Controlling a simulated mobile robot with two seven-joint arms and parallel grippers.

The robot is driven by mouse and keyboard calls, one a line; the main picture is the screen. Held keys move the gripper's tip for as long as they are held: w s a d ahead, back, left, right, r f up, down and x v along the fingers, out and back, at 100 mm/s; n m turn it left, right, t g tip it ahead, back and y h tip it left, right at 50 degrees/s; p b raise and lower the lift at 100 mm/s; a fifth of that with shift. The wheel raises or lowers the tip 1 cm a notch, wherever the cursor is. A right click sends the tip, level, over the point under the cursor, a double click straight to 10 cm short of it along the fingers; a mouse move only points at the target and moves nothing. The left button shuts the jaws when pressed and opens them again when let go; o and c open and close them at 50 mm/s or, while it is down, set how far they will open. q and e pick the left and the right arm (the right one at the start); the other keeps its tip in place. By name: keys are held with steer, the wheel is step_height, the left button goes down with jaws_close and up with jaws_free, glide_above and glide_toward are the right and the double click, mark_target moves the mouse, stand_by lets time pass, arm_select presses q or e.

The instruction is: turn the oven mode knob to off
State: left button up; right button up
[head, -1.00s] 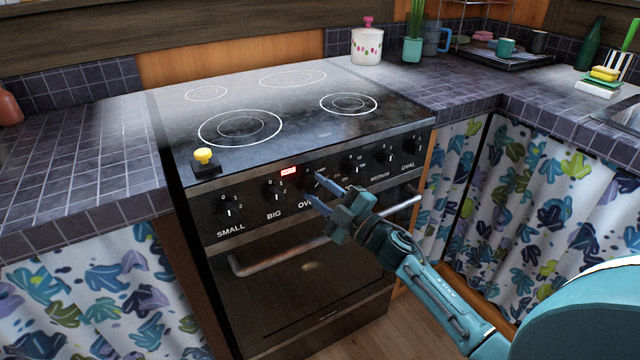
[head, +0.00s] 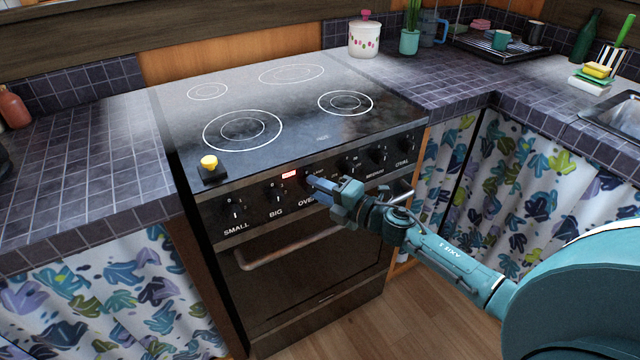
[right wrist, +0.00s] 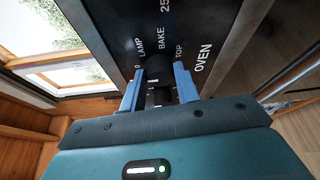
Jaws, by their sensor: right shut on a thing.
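In the head view the fingers mostly hide the knob. I cannot tell which mark its pointer faces. My left gripper is not in view.
More knobs sit along the panel, such as the BIG knob (head: 278,192) and the SMALL knob (head: 236,211). The oven handle (head: 290,247) runs below. A black block with a yellow top (head: 210,168) stands on the cooktop's front left corner.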

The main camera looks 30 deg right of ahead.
steer(key=shift+r, duration=0.1)
stand_by(0.3)
steer(key=o, duration=1)
steer(key=v, duration=1.3)
steer(key=shift+r+b, duration=0.1)
steer(key=shift+b, duration=0.2)
